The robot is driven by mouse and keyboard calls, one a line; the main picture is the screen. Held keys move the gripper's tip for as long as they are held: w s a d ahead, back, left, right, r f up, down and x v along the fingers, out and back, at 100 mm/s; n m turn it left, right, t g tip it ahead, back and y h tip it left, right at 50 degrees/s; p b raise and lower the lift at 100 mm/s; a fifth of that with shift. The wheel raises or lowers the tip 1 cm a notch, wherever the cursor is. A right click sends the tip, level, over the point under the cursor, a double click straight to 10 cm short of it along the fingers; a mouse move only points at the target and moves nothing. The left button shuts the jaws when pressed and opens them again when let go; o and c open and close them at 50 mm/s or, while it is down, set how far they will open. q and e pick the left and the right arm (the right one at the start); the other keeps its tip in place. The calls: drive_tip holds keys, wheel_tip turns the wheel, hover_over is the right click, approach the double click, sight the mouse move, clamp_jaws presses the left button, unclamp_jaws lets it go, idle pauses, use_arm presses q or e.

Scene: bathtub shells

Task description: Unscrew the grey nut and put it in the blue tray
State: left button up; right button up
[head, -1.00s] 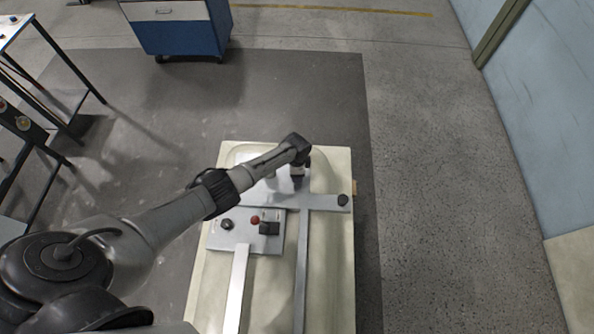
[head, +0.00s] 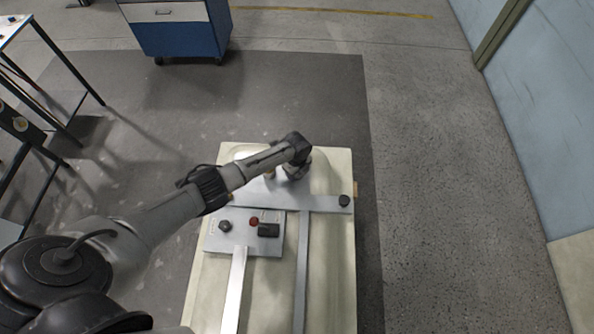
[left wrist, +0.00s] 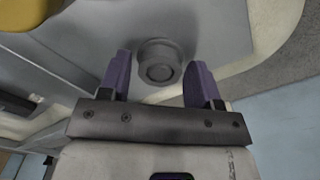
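A grey round nut (left wrist: 160,62) sits on a grey metal plate in the left wrist view. My left gripper (left wrist: 158,80) is open, with its two purple fingertips on either side of the nut's near part. I cannot tell whether they touch it. In the head view my left gripper (head: 296,172) is over the far end of the bathtub shell (head: 338,270), partly hidden by its wrist, and the nut cannot be made out there. No blue tray shows in these views. My right gripper is not in view.
Metal bars and a plate (head: 240,238) with a black knob (head: 225,226), a red button (head: 254,221) and a dark block (head: 268,230) lie on the shell. Another black knob (head: 344,200) is at right. A blue cabinet (head: 180,38) stands behind. The floor at right is clear.

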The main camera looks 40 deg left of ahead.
use_arm(q)
drive_tip(key=c, duration=0.8)
drive_tip(key=shift+o, duration=0.2)
drive_tip(key=shift+r+n+p, duration=0.15)
drive_tip(key=shift+n+p, duration=0.4)
drive_tip(key=shift+n, duration=0.55)
drive_tip(key=n+p, duration=0.1)
drive_tip(key=n, duration=0.4)
drive_tip(key=shift+p, duration=0.3)
drive_tip(key=n, duration=0.3)
drive_tip(key=shift+p, duration=0.35)
drive_tip(key=n, duration=0.3)
drive_tip(key=o, duration=1.1)
drive_tip(key=shift+c, duration=1)
